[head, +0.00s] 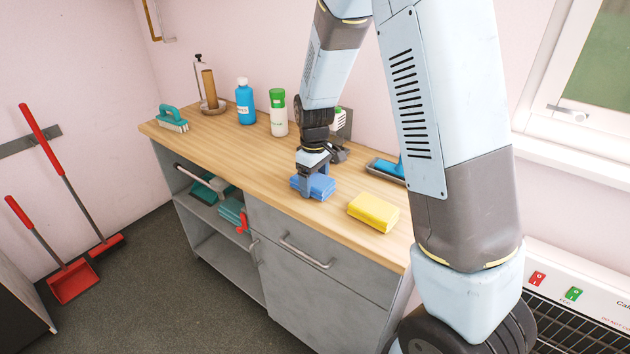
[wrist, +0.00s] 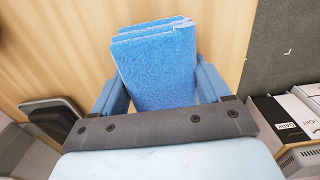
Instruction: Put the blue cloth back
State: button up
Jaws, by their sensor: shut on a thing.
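The blue cloth (head: 322,187) is a folded stack near the front of the wooden counter, left of the yellow cloth (head: 374,212). My gripper (head: 314,184) comes down over it from above and is shut on it. In the wrist view the blue cloth (wrist: 157,70) fills the space between the two fingers of my gripper (wrist: 160,95), with its layered edge facing away. I cannot tell whether the cloth rests on the counter or is slightly raised.
On the wooden counter (head: 265,170) stand a scrubbing brush (head: 172,118), a paper-roll holder (head: 209,90), a blue bottle (head: 245,101) and a green-capped bottle (head: 278,112). A grey tray with a blue item (head: 386,169) lies behind the yellow cloth. Open shelves below hold teal items (head: 233,213).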

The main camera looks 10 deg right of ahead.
aim_at(314, 179)
jog(key=shift+s+f, duration=0.1)
jog(key=shift+f, duration=0.15)
jog(key=o, duration=0.8)
jog(key=shift+c, duration=0.2)
jog(key=o, duration=0.3)
jog(key=shift+s+f, duration=0.15)
jog(key=shift+s, duration=0.05)
jog(key=shift+w+a+r, duration=0.1)
jog(key=shift+r, duration=0.2)
notch_tip(314, 179, up, 11)
jog(key=s+d+r+m+t, duration=0.3)
jog(key=s+d+r+m, duration=0.2)
jog(key=s+d+r, duration=0.55)
jog(key=s+d+r+m+t, duration=0.1)
jog(key=s, duration=0.4)
jog(key=s+d+r+m, duration=0.1)
jog(key=s+r, duration=0.1)
jog(key=s, duration=0.2)
jog(key=s+d+r+m+t, duration=0.1)
jog(key=s+r+m, duration=0.1)
jog(key=s, duration=0.3)
jog(key=shift+s+r+t, duration=0.1)
jog(key=shift+s+t, duration=0.2)
jog(key=shift+s, duration=0.05)
